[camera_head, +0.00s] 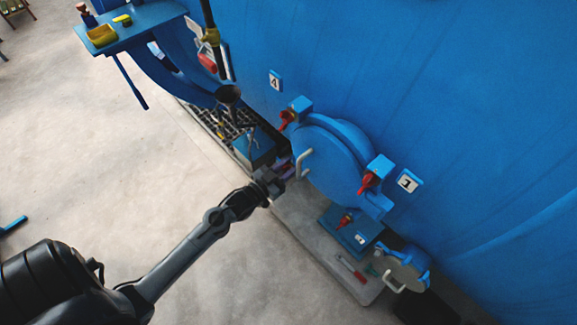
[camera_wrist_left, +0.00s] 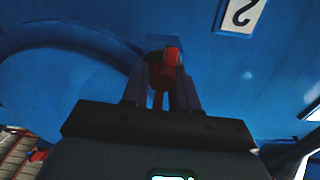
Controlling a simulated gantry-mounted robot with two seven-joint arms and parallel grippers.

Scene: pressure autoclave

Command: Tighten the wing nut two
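The round blue door (camera_head: 325,155) of the autoclave shows in the head view, with red wing nuts around its rim. One wing nut is by the plate marked 4 (camera_head: 275,81), one by the plate marked 1 (camera_head: 408,182). My left gripper (camera_head: 281,180) is at the door's lower left edge and hides what is behind it. In the left wrist view, a red wing nut (camera_wrist_left: 165,72) stands between its spread fingers, near a plate marked 2 (camera_wrist_left: 241,14), seen turned. The fingers flank the nut; contact is not clear. My right gripper is out of view.
A third red wing nut (camera_head: 345,220) sits on a blue block below the door. A pale handle (camera_head: 303,163) juts from the door near my gripper. A grey slab (camera_head: 310,235) holds small tools. A blue side table (camera_head: 135,28) stands upper left. The floor at left is mostly clear.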

